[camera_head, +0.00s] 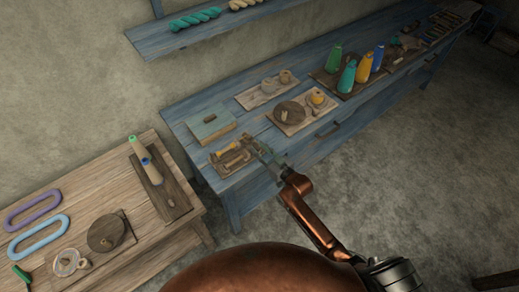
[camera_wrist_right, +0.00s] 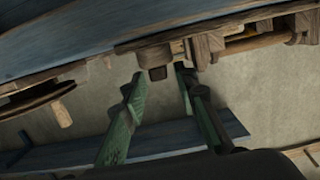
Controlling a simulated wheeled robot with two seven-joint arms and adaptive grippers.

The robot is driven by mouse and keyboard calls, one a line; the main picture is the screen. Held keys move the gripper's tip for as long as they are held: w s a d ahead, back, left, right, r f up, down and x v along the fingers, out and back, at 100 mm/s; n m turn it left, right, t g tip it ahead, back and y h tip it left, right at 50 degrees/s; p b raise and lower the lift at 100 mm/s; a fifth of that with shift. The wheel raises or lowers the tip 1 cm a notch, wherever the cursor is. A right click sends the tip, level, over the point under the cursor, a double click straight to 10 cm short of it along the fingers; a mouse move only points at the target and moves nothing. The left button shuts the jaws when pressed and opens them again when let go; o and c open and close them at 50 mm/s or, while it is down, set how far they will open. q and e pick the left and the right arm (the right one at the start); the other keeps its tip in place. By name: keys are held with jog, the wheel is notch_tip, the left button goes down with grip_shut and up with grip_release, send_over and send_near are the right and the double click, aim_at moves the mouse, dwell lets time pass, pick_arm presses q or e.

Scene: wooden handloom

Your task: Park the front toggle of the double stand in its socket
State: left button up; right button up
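The double stand (camera_head: 232,162) is a small brown wooden frame near the front left edge of the blue bench, with a yellow piece on it. In the right wrist view, its wooden parts (camera_wrist_right: 203,48) run along the top. A small dark wooden block (camera_wrist_right: 157,72), likely the front toggle, shows at the gap between my fingertips. My right gripper (camera_head: 270,156) reaches in at the stand's right side. In the wrist view its two green fingers (camera_wrist_right: 161,76) are apart, and I see no clear contact with the block. The socket cannot be made out. My left gripper is not in view.
A wooden table (camera_head: 75,204) is at left. Bare floor (camera_head: 400,160) lies in front of the bench.

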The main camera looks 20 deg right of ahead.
jog(key=shift+o, duration=0.6)
jog(key=shift+s+d, duration=0.1)
jog(key=shift+s, duration=0.15)
jog(key=v, duration=1.1)
jog(key=shift+s, duration=0.25)
